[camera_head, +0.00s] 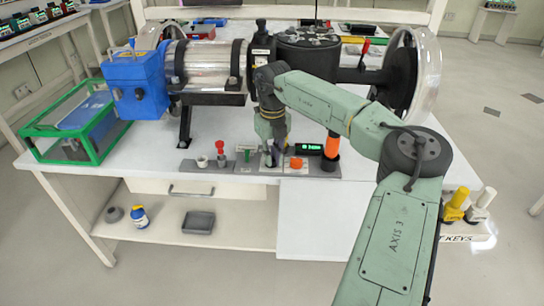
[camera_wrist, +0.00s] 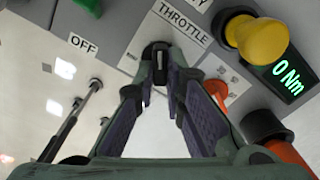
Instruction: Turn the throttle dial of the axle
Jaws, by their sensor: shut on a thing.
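The throttle dial (camera_wrist: 158,54) is a small black knob on the grey panel. It shows at the top middle of the wrist view beside a white label reading THROTTLE (camera_wrist: 181,20). My gripper (camera_wrist: 160,78) comes down over the dial, with a dark finger pad on either side of it, and is shut on it. In the head view my gripper (camera_head: 271,152) points down at the low control strip on the bench's front edge and hides the dial. The axle rig (camera_head: 208,65) stands behind, with a blue box at its left end. The dial's pointer direction cannot be told.
A green readout (camera_wrist: 288,80) shows 0 Nm, near a yellow knob (camera_wrist: 262,40) and an orange-and-black post (camera_head: 331,150). A red-topped lever (camera_head: 221,150) stands left of my gripper. A green-framed crate (camera_head: 98,150) sits at the bench's left end.

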